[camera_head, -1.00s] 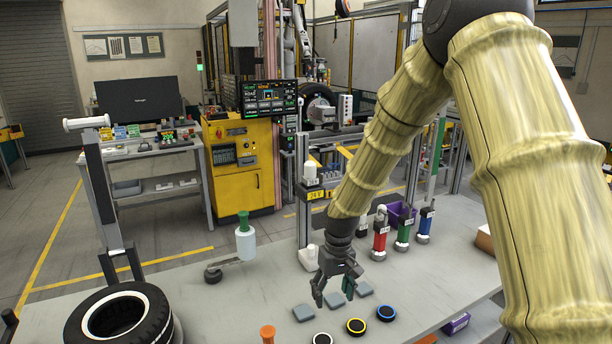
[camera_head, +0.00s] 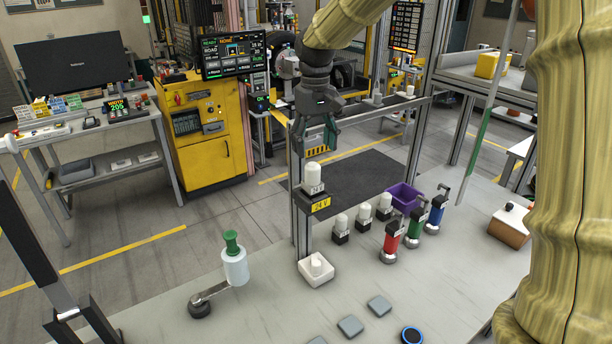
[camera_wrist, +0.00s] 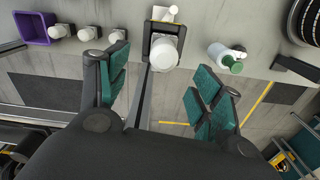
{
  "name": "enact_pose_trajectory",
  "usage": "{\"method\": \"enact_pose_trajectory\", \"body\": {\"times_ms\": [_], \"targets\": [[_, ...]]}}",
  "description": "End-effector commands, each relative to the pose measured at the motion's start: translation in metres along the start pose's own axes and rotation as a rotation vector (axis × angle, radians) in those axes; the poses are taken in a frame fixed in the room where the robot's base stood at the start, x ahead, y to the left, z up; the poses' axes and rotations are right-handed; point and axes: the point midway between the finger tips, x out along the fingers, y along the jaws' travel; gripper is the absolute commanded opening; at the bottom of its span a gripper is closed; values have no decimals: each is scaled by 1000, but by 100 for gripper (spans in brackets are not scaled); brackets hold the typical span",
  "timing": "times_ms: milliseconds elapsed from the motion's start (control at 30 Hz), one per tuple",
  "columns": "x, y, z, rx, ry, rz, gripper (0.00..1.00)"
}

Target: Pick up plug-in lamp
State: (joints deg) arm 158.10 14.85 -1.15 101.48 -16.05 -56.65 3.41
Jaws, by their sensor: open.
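A white plug-in lamp (camera_head: 312,176) stands upright in the black-and-yellow 24 V socket (camera_head: 316,202) on a grey post. My gripper (camera_head: 315,145) is open and empty just above this lamp, pointing down. In the wrist view the lamp (camera_wrist: 166,52) shows between the fingers of my gripper (camera_wrist: 160,72), apart from both green pads.
Red (camera_head: 390,241), green (camera_head: 416,225) and blue (camera_head: 436,212) cylinders stand near a purple bin (camera_head: 404,196). A green-capped bottle (camera_head: 234,262) stands left of the post. Grey pads (camera_head: 350,326) lie in front. A grey frame post rises close behind the lamp.

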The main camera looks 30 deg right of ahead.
Motion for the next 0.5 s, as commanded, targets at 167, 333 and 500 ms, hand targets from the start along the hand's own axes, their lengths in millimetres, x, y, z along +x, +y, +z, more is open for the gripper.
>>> {"method": "enact_pose_trajectory", "body": {"times_ms": [167,333,500], "targets": [[25,0,1,1,-5,-1,66],[43,0,1,-1,-4,-1,66],[49,-2,0,-1,-2,-1,66]]}}
